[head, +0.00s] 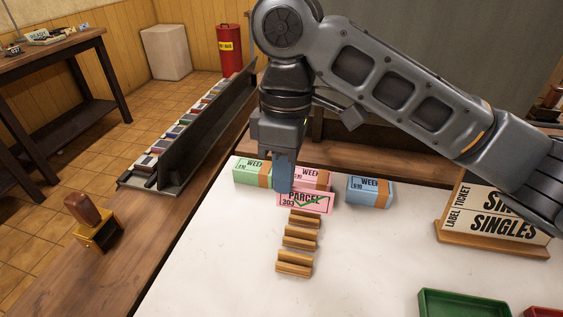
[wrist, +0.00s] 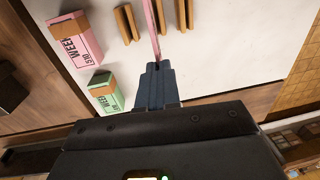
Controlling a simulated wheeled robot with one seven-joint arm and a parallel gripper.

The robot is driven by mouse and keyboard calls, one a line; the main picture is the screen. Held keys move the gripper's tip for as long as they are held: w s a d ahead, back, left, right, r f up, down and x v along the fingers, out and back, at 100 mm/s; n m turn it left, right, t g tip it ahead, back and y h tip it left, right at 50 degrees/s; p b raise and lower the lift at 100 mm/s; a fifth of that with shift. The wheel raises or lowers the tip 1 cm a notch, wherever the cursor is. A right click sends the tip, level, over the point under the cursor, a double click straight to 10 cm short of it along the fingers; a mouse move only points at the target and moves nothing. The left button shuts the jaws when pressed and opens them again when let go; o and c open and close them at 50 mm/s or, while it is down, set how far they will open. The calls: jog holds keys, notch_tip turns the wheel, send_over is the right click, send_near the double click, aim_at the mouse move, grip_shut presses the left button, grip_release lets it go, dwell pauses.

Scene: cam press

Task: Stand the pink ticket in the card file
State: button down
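The pink ticket (head: 305,202), printed PARCEL 303 with a green tick, is upright, its face toward the head camera. My gripper (head: 284,188) is shut on it at its left end. In the wrist view the blue fingertips (wrist: 158,68) pinch the ticket (wrist: 154,35), seen edge-on. Slotted wooden blocks in a row, the nearest (head: 294,263) and the middle one (head: 300,240), look like the card file. The farthest block (head: 303,221) is just below and in front of the ticket. I cannot tell whether they touch. Wooden bars (wrist: 127,24) lie roughly parallel to the ticket in the wrist view.
Banded bundles in green (head: 247,174), pink (head: 318,175) and blue (head: 370,190) stand behind the ticket. A stamp (head: 90,222) and a long rack (head: 195,135) are left. A SINGLES sign (head: 495,215) and green tray (head: 460,303) are right. The white top between is clear.

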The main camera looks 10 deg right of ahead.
aim_at(283, 206)
jog(key=shift+r+p, duration=0.2)
jog(key=shift+p, duration=0.3)
jog(key=shift+s+a+f+b, duration=0.15)
jog(key=shift+f+b, duration=0.3)
jog(key=shift+f, duration=0.95)
jog(key=shift+s+f+b, duration=0.1)
jog(key=shift+f+b, duration=0.35)
jog(key=shift+f, duration=0.95)
jog(key=shift+f+p, duration=0.15)
jog(key=shift+p, duration=0.4)
jog(key=shift+s+f, duration=0.15)
jog(key=shift+f, duration=0.95)
dwell(1.3)
jog(key=c, duration=1.8)
grip_release()
jog(key=o, duration=0.5)
jog(key=shift+o, duration=0.5)
jog(key=o, duration=0.4)
